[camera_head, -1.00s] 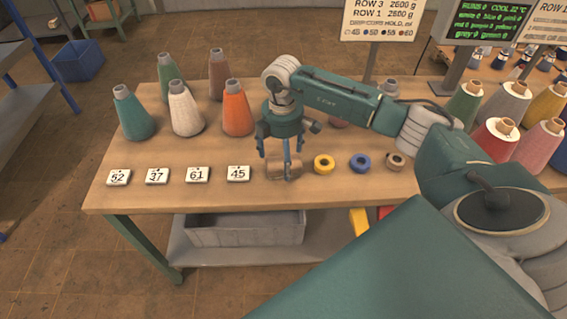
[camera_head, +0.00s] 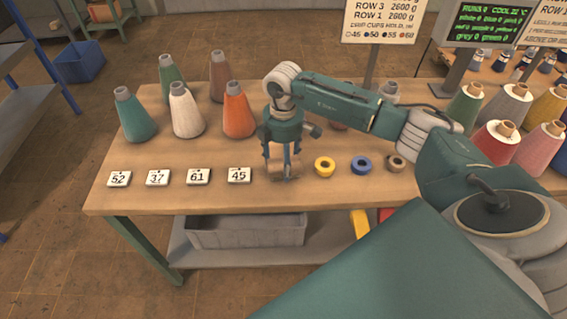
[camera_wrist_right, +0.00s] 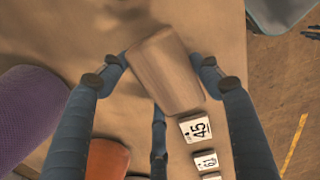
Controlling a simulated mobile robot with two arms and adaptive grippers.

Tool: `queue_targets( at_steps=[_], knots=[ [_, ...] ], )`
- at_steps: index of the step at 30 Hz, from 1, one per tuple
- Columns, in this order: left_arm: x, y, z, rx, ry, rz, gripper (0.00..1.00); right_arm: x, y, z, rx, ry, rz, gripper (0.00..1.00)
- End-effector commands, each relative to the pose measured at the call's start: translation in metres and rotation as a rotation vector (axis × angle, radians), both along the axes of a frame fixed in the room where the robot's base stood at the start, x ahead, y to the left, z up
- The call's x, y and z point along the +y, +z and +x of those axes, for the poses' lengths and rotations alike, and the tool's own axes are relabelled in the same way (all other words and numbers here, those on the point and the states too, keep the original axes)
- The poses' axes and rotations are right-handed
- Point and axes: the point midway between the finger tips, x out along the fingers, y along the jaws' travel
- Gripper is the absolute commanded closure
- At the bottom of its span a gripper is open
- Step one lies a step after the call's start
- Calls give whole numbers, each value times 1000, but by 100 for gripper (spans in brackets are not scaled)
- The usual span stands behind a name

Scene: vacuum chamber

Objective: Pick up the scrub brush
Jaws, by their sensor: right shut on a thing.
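The scrub brush shows as a brown wooden block (camera_head: 291,174) near the front of the table, right of the number tag 45. My right gripper (camera_head: 284,170) reaches down over it from above, its fingers around the block. In the right wrist view the wooden block (camera_wrist_right: 165,72) lies between the blue fingers of my right gripper (camera_wrist_right: 165,75), which are shut on it. The brush's bristles are hidden. It appears to be still at the tabletop; I cannot tell any gap beneath it. My left gripper is not in view.
Number tags, including tag 45 (camera_head: 239,175), lie in a row to the left. Yarn cones, including an orange one (camera_head: 237,112), stand behind. The wooden table's (camera_head: 230,202) front strip is clear.

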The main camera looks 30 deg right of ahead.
Motion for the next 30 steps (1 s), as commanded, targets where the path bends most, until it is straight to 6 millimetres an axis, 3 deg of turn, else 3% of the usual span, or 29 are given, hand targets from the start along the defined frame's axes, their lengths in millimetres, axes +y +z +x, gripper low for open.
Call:
queue_targets(
  at_steps=[8, 18, 24, 30],
  knots=[
    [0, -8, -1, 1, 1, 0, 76, -1, 40, 3, -8, 0, 1, 65],
    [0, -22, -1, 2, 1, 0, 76, 0, 138, 2, -8, 0, 0, 65],
    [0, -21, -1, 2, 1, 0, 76, -1, 180, 1, -6, 0, -2, 65],
    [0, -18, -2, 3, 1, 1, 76, -1, 196, 1, -1, 0, -1, 65]
  ],
)
